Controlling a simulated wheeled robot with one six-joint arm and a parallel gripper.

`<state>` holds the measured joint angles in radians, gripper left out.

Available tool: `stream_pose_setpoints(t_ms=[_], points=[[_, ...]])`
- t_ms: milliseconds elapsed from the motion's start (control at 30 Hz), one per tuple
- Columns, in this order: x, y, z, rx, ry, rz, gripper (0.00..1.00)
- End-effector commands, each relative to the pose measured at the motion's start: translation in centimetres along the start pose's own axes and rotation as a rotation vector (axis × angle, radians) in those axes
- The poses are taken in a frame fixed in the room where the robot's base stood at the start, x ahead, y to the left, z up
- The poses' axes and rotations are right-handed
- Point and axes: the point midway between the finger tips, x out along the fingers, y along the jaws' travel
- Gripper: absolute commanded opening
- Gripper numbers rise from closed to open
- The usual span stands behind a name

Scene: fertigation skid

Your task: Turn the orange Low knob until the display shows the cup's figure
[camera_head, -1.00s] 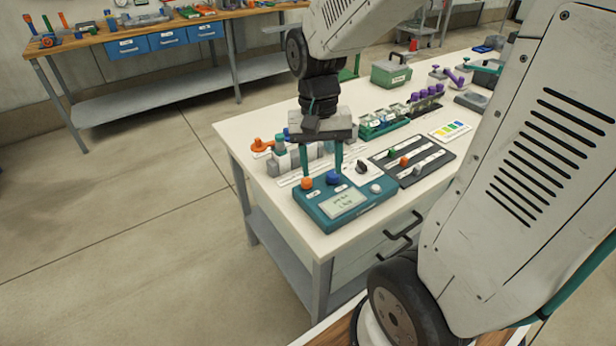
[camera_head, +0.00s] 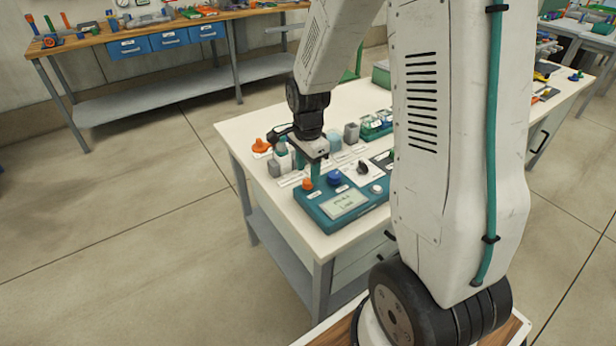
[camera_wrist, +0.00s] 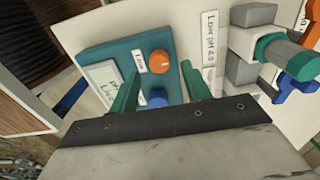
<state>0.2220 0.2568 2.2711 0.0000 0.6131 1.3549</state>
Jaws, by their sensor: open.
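The teal meter box (camera_head: 345,215) sits at the near corner of the white table. Its orange knob (camera_head: 307,184) is at the back left, beside a blue knob (camera_head: 333,178). The display (camera_head: 349,204) has two lines of text too small to read. My gripper (camera_head: 316,172) is over the box's back edge, near the orange knob. In the wrist view, my gripper's teal fingers (camera_wrist: 160,84) are apart with nothing held. The orange knob (camera_wrist: 159,61) shows just beyond and between them; the blue knob (camera_wrist: 157,98) is partly hidden. A label reading about "Low pH 4.0" (camera_wrist: 209,40) lies beside the box.
Grey blocks (camera_head: 281,162) and an orange part (camera_head: 261,145) stand behind the meter. A teal-ended cylinder (camera_wrist: 290,58) shows close to the right in the wrist view. A white knob (camera_head: 376,189) and a black knob (camera_head: 362,168) are right of the blue knob.

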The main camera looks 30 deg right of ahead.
Motion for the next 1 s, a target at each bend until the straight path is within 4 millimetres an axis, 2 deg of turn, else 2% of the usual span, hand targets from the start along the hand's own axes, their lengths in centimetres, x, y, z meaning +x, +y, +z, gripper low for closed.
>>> stream_pose_setpoints(t_ms=[100, 200, 533, 567, 700, 733, 1000], points=[[1.8, 0.1, 0.1, -0.001, -0.001, 0.005, 0.48], [2.7, 0.1, 0.1, -0.002, -0.001, 0.003, 0.48], [3.2, 0.0, 0.1, -0.003, 0.000, 0.000, 0.48], [3.1, 0.0, 0.1, -0.003, 0.000, 0.000, 0.45], [3.1, 0.0, 0.0, -0.003, 0.000, 0.000, 0.06], [3.1, 0.0, 0.0, -0.002, 0.000, 0.000, 0.03], [3.1, 0.0, 0.0, -0.020, 0.000, 0.000, 0.03]])
